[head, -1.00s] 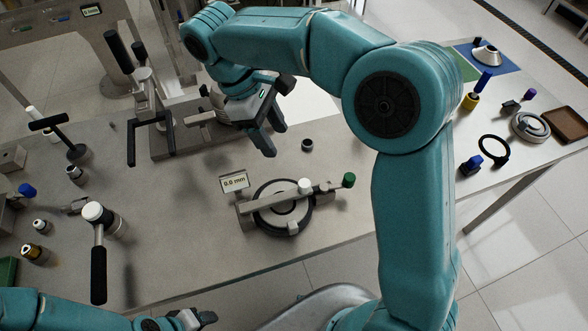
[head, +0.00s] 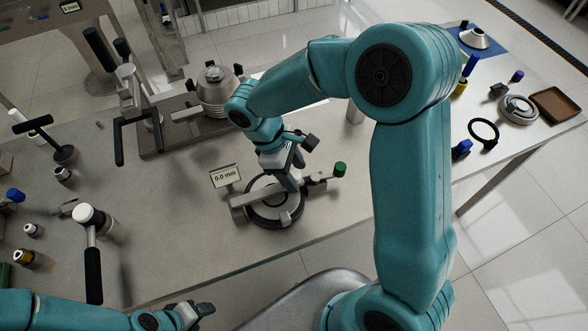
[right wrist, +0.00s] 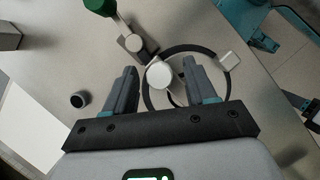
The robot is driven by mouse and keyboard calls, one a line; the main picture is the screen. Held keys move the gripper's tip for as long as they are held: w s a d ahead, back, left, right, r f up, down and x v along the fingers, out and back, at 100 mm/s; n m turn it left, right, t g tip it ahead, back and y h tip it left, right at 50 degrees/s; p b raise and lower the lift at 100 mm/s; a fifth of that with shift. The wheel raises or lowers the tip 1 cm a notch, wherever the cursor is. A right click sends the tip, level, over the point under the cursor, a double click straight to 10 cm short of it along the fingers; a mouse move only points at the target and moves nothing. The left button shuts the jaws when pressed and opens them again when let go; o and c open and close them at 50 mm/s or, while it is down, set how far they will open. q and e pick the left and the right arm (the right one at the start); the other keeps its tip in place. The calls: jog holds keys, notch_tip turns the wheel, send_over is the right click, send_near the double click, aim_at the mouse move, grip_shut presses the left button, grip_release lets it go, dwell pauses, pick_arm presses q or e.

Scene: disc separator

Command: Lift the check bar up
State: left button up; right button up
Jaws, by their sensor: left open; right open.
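The check bar (head: 316,182), with a green knob (head: 340,169) at its end, lies across a round black-rimmed gauge (head: 262,216) on the table. A display reading 0.0 mm (head: 225,176) stands beside it. My right gripper (head: 293,180) is open just above the bar and hides its white knob in the head view. In the right wrist view the white knob (right wrist: 160,75) lies between the open fingers (right wrist: 159,68), with the green knob (right wrist: 98,5) beyond; contact cannot be told. My left gripper (head: 198,309) is open and empty low at the left, away from the bar.
A steel machine with a black handle (head: 120,140) and a stepped metal part (head: 217,92) stand behind. A black ring (head: 483,132) and brown tray (head: 560,104) are at the right. Table around the gauge is mostly clear.

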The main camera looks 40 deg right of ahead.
jog(key=shift+s+f, duration=0.1)
jog(key=shift+f, duration=0.2)
grip_shut()
jog(key=shift+d, duration=0.1)
